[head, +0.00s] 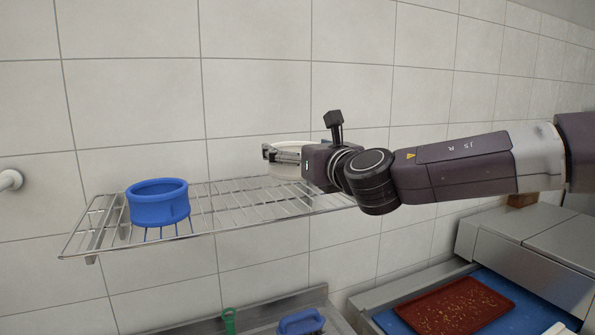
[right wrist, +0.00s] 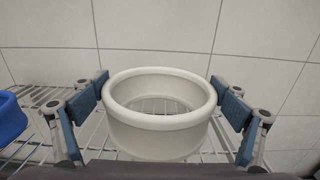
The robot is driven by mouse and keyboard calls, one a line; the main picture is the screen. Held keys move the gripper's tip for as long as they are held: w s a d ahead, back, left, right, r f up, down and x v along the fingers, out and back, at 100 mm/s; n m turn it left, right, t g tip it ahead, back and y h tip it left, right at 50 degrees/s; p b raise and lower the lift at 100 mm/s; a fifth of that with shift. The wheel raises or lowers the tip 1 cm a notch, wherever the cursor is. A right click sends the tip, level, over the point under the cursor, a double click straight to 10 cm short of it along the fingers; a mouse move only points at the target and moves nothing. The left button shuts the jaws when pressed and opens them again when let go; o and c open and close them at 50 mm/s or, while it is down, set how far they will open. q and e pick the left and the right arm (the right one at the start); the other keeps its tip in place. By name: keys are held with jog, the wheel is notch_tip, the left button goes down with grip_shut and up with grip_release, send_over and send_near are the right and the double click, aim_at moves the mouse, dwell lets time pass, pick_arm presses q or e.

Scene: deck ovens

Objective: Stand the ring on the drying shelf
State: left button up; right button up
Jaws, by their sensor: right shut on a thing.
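A white ring (right wrist: 160,132), open through its middle with a thick rolled rim, is between the two fingers of my right gripper (head: 284,156). The fingers press on its outer sides, and the gripper is shut on it. In the head view the white ring (head: 288,171) is partly hidden by the gripper. It is upright over the far right part of the wire drying shelf (head: 235,222). Shelf wires show through its opening in the right wrist view. I cannot tell whether its base touches the wires. My left gripper is not in view.
A blue ring (head: 158,208) stands on the shelf's left part; its edge also shows in the right wrist view. The shelf between the rings is clear. The tiled wall (head: 255,95) is close behind. Below are a red tray (head: 455,308), a green-handled tool (head: 229,320) and a blue item (head: 301,322).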

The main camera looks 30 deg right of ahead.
jog(key=shift+s+f, duration=0.1)
jog(key=shift+f, duration=0.25)
jog(key=shift+s+a+f, duration=0.1)
jog(key=shift+f, duration=0.15)
notch_tip(320, 180, down, 3)
jog(key=shift+a+p, duration=0.15)
jog(key=shift+p, duration=0.2)
jog(key=shift+f, duration=0.25)
jog(key=shift+s+f+b, duration=0.1)
jog(key=shift+f+b, duration=0.05)
jog(key=shift+b, duration=0.2)
jog(key=o, duration=1.1)
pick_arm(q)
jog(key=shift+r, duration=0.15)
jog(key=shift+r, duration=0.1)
